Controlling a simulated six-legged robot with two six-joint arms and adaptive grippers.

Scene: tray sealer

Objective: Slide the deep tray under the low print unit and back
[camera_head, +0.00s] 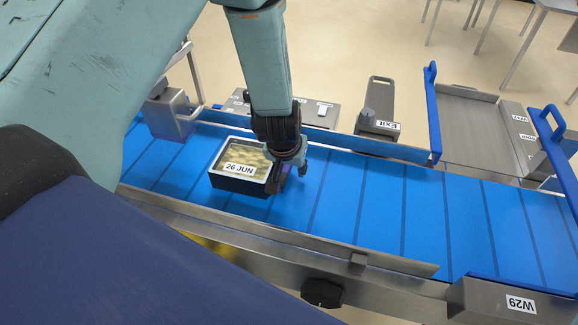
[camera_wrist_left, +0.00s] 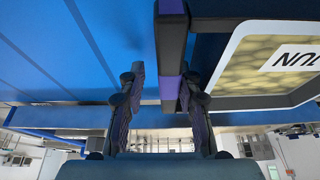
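The deep tray (camera_head: 216,181) is a black box with a pale rim and a "26 JUN" label on its top. It sits on the left part of the blue belt. In the left wrist view the tray (camera_wrist_left: 262,103) is at the right. A dark upright bar with a purple strip (camera_wrist_left: 172,50) stands beside it and seems joined to it. My left gripper (camera_head: 288,172) is at the tray's right side. Its fingers (camera_wrist_left: 162,85) are spread on both sides of the bar, with a gap at the left finger. My right gripper is not in view. I cannot tell which part is the print unit.
The blue belt (camera_head: 380,205) is clear to the right. A metal guide rail (camera_head: 330,248) runs along its near side. Blue upright frames (camera_head: 434,115) and (camera_head: 556,135) stand at the right.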

